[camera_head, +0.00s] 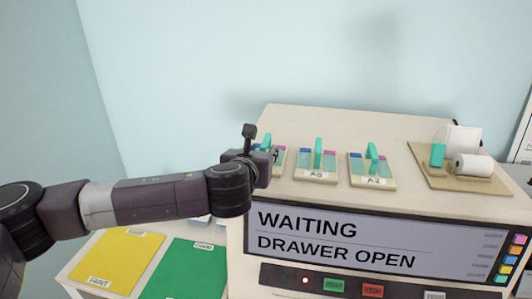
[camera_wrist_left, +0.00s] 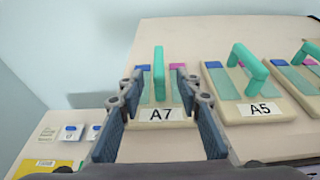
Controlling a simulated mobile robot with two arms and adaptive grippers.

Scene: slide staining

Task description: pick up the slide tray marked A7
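The slide tray marked A7 (camera_wrist_left: 147,116) is a cream tray with a teal upright handle (camera_wrist_left: 158,75) and a label on its front edge. It sits on the top of the staining machine, leftmost in the row. My left gripper (camera_wrist_left: 162,108) is open, with its two dark fingers apart on either side of the A7 tray in the left wrist view. Whether they touch it, I cannot tell. In the head view the left gripper (camera_head: 260,147) hides most of the A7 tray (camera_head: 279,157). My right gripper is not in view.
The A5 tray (camera_head: 301,174) and the A2 tray (camera_head: 387,181) stand to the right of A7. Further right are a board (camera_head: 462,179) with another teal handle and a paper roll (camera_head: 472,166). The machine's screen (camera_head: 360,238) reads "WAITING DRAWER OPEN". Yellow (camera_head: 118,262) and green (camera_head: 183,275) mats lie lower left.

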